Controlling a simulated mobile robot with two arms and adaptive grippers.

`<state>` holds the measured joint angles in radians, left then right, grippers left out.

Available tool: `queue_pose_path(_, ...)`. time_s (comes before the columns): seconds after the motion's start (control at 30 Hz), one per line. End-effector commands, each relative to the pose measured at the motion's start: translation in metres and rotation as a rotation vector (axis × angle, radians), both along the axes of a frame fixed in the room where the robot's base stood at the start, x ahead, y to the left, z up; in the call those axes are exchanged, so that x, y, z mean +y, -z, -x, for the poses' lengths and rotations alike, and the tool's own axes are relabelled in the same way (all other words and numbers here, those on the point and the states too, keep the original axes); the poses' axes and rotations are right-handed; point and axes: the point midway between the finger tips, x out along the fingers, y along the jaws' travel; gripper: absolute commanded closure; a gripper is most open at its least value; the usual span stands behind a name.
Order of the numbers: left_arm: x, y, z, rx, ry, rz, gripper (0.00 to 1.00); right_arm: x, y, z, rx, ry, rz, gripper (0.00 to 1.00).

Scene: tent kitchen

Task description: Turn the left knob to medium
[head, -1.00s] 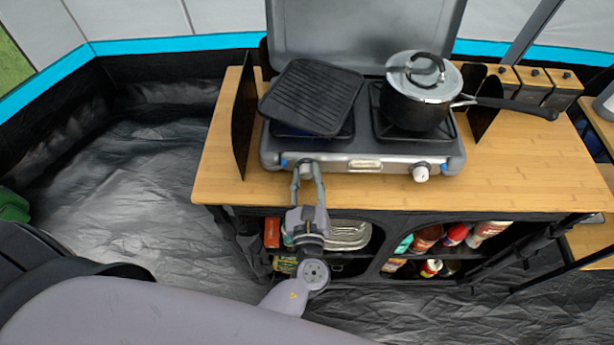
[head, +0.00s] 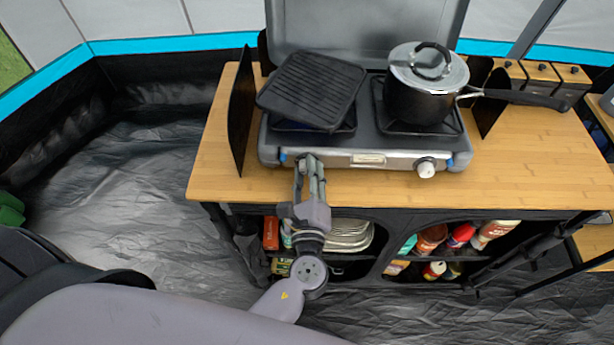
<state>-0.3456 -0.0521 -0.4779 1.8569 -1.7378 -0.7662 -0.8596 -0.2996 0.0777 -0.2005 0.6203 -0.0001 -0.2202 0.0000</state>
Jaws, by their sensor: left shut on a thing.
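The grey two-burner camping stove (head: 381,161) stands on the wooden counter with its lid up. My left gripper (head: 308,164) is at the left end of the stove's front panel, shut on the left knob. The fingers hide nearly all of that knob, so its setting cannot be read. The white right knob (head: 426,168) is uncovered on the same panel. A dark ribbed griddle (head: 312,90) sits tilted over the left burner, with a bluish tint under it. My right gripper is not in view.
A lidded black pot (head: 422,94) stands on the right burner, its long handle (head: 520,98) reaching right. Black wind panels flank the stove. The wooden counter (head: 225,160) is clear in front. Shelves below hold plates (head: 350,236), bottles and cans.

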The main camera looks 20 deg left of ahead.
Motion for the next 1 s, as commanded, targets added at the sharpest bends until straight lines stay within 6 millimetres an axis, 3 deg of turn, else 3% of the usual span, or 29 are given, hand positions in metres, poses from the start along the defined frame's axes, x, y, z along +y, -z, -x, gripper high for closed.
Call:
queue_pose_path(0.37,0.0,0.001,0.0,-0.047,0.0,0.17,1.0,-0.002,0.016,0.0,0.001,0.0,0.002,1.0)
queue_pose_path(0.9,0.0,0.0,0.0,-0.055,-0.001,0.196,1.0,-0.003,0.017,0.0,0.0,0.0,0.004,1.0)
queue_pose_path(0.93,0.0,0.0,0.0,-0.055,-0.001,0.196,0.71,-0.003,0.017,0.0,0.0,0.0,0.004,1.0)
queue_pose_path(1.0,0.0,0.0,0.0,-0.055,-0.001,0.196,0.67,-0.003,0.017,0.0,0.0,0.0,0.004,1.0)
